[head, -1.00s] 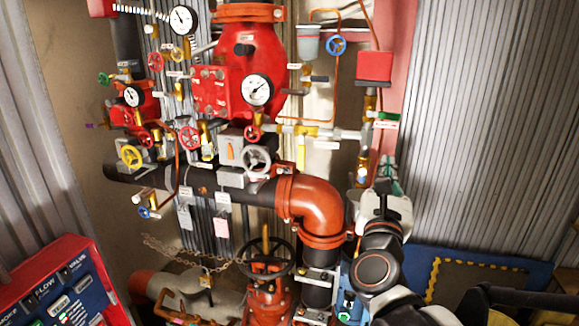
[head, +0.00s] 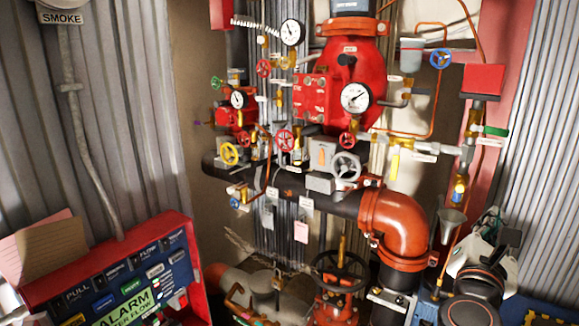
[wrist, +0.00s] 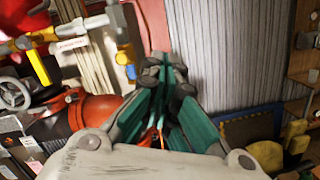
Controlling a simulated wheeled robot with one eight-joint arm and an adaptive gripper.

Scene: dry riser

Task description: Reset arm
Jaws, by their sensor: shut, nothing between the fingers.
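My arm (head: 478,285) shows at the lower right of the head view, folded close, beside the orange pipe elbow (head: 398,225). In the wrist view my gripper (wrist: 165,72) has its grey and teal fingers together, with nothing between them. It points toward the corrugated wall (wrist: 225,50) and touches nothing that I can see. In the head view the fingers are mostly hidden behind the arm.
The red riser valve (head: 350,85) with gauges, handwheels and thin copper tubes fills the middle. A red alarm panel (head: 190,235) stands at the lower left. A dark handwheel (head: 338,270) is low in front. Shelves (wrist: 305,75) stand at the right in the wrist view.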

